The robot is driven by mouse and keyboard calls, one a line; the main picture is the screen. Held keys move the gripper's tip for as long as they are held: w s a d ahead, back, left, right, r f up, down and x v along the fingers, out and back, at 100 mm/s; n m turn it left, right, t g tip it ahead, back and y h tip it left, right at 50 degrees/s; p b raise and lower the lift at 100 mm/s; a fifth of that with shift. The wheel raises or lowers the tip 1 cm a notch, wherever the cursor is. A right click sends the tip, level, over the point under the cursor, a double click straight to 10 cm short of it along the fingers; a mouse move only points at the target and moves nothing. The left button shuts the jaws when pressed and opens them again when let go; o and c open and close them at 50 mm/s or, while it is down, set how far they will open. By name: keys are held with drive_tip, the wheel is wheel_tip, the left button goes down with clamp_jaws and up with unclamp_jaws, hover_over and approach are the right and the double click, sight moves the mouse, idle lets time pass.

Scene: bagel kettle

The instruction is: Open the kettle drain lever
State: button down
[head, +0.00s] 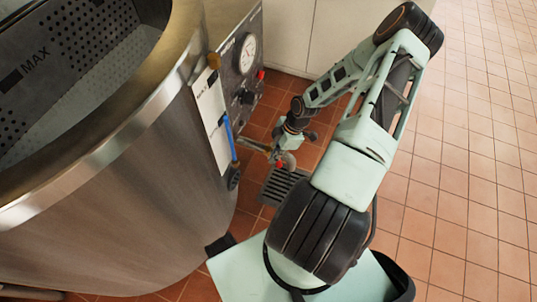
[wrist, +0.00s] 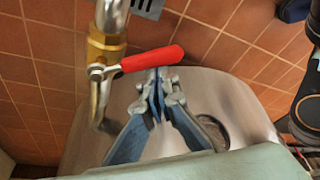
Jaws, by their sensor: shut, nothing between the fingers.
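The drain lever (wrist: 150,59) has a red grip and a metal stem in the wrist view. It sticks out to the right from a brass valve (wrist: 106,46), roughly across the line of the pipe. In the head view a small red part of it (head: 281,165) shows below my arm's end. My gripper (wrist: 158,76) is shut and empty, its blue-grey fingers pointing up at the lever's grip. The fingertips appear just below the grip, close to its middle; I cannot tell whether they touch. The steel kettle (head: 120,205) fills the left of the head view.
A control panel with a round gauge (head: 247,54) stands behind the kettle's side. A white label strip and a blue stick (head: 229,137) hang on the kettle wall. A floor drain grate (head: 283,188) lies near the valve. The tiled floor (head: 470,170) at right is clear.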

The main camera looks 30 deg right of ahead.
drive_tip(key=d+n, duration=0.1)
drive_tip(key=n, duration=0.1)
drive_tip(key=d+n+g, duration=0.1)
drive_tip(key=shift+s+d+n, duration=0.2)
drive_tip(key=shift+s+n, duration=0.2)
drive_tip(key=d+n, duration=0.1)
drive_tip(key=n, duration=0.1)
drive_tip(key=d+n+g+b, duration=0.1)
drive_tip(key=d+n, duration=0.1)
drive_tip(key=d+n+g+b, duration=0.1)
drive_tip(key=n, duration=0.1)
drive_tip(key=shift+w+d, duration=0.35)
drive_tip(key=shift+d, duration=0.05)
